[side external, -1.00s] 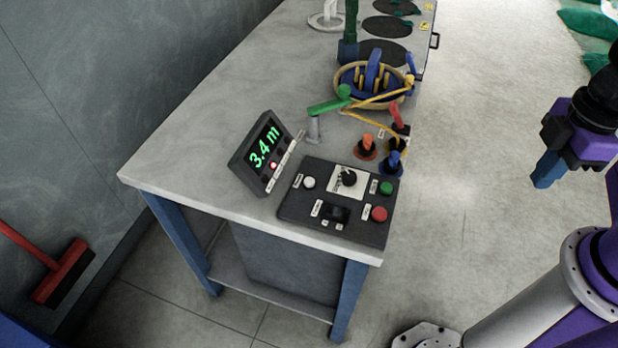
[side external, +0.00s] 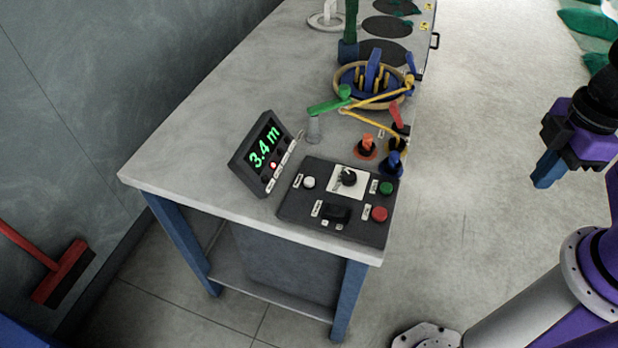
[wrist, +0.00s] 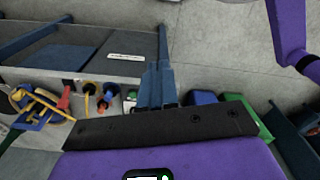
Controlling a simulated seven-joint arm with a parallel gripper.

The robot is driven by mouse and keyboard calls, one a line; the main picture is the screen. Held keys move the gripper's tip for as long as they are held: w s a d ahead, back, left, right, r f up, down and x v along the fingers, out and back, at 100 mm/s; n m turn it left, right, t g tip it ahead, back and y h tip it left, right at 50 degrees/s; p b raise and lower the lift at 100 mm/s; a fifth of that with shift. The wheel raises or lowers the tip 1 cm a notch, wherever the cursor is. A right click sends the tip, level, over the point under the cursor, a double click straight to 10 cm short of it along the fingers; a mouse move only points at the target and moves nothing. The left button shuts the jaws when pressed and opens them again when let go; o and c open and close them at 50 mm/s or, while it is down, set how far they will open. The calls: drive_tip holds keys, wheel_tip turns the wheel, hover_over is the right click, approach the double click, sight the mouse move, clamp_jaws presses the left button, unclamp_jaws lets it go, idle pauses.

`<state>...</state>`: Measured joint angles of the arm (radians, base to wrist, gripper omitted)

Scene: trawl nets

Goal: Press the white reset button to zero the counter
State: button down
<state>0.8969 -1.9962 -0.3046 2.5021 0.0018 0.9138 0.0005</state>
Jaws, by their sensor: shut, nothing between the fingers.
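The white button (side external: 309,182) sits at the upper left of the dark control panel (side external: 290,214) on the table. The counter (side external: 259,152), a tilted dark display left of the panel, reads "3.4 m" in green, with a small lit red light below the digits. My gripper (side external: 542,184) is off to the right of the table in the side view, well apart from the panel. Its blue fingers are shut with nothing between them. The fingers also show in the wrist view (wrist: 158,70). I cannot make out the white button in the wrist view.
The panel also carries a black knob (side external: 349,177), a green button (side external: 386,188) and a red button (side external: 379,214). Orange and blue knobbed controls stand behind it. A winder with yellow cord (side external: 374,80) and a green lever (side external: 328,106) stand further back. Open floor lies between table and gripper.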

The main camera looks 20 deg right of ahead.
drive_tip(key=shift+a, duration=0.1)
idle(0.3)
drive_tip(key=m+t+y, duration=0.4)
drive_tip(key=m+t, duration=0.4)
drive_tip(key=m, duration=2.6)
hover_over(313, 183)
wheel_tip(313, 183, down, 8)
drive_tip(key=shift+r, duration=0.25)
drive_tip(key=shift+a, duration=0.1)
drive_tip(key=shift+f, duration=4.4)
